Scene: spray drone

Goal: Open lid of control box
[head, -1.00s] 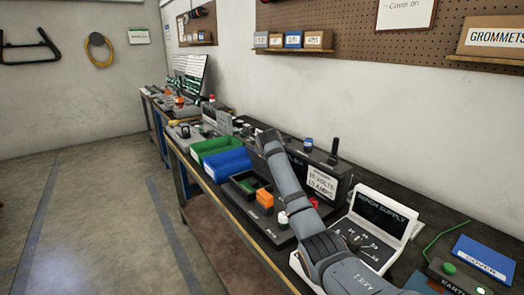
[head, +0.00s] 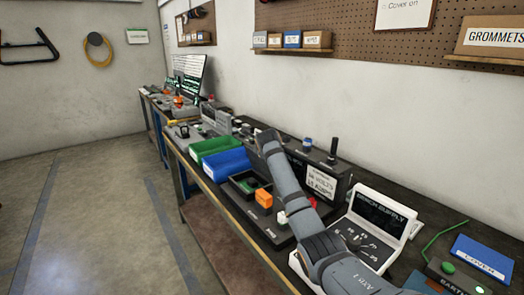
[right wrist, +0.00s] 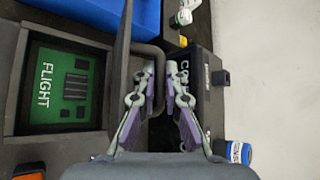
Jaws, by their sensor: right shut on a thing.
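The open control box (right wrist: 108,130) shows at the left of the right wrist view, with a green FLIGHT board (right wrist: 62,85) inside. In the head view the box (head: 236,186) is a black tray partly behind my right arm. A dark lid panel (right wrist: 121,50) stands nearly edge-on along the box's right side. In the head view my right fingers are hidden by my arm. My left gripper is not in view.
A blue bin (head: 226,164) and a green bin (head: 210,146) stand beyond the box. An orange block (head: 264,198) lies near it. A black supply box (head: 338,172) stands behind, and a white-cased instrument (head: 375,225) at the right. The floor at left is clear.

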